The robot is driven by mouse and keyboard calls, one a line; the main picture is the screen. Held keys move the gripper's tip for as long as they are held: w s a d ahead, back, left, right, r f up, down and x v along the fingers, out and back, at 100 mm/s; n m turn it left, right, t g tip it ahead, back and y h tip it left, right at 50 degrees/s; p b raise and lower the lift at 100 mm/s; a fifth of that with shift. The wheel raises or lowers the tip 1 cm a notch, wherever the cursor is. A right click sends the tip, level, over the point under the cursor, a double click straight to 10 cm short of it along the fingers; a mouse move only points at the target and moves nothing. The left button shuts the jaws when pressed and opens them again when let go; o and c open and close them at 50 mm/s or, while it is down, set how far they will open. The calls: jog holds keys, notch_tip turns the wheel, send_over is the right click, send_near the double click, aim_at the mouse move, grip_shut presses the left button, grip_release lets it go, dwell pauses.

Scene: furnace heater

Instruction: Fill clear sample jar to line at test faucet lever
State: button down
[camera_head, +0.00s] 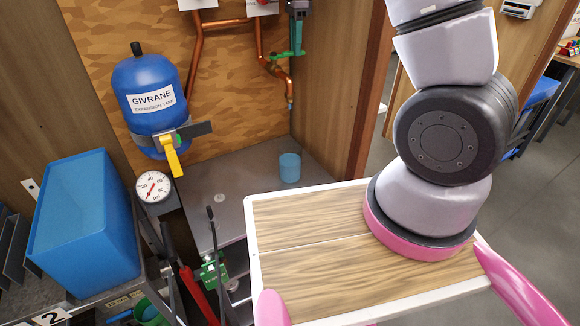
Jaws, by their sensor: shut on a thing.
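A small blue, see-through cup-like jar (289,168) stands upright on the grey bench top, in the back right corner. No fill line or water level can be made out in it. A copper pipe ends in a downward spout (290,101) above the jar, apart from it. A green lever (284,54) sits on the pipe higher up. My gripper (298,48) shows small and dark at the top edge, coming down to the green lever and shut on it. The fingertips are hard to make out. My arm's middle links are out of view.
A blue expansion tank (150,84) with a yellow lever (171,158) hangs on the wooden wall at left. A pressure gauge (154,187), a blue bin (84,222) and red-handled tools (195,293) stand at the front left. A wooden side panel (335,80) bounds the bench at right.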

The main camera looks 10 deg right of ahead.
jog(key=shift+w+a, duration=0.1)
jog(key=shift+w, duration=0.1)
jog(key=shift+w+a+n, duration=0.1)
jog(key=shift+w+n, duration=0.35)
jog(key=shift+n, duration=0.55)
jog(key=c, duration=0.6)
grip_release()
jog(key=shift+c, duration=0.2)
jog(key=shift+r, duration=0.15)
jog(key=shift+s+r, duration=0.1)
jog(key=shift+r, duration=2.75)
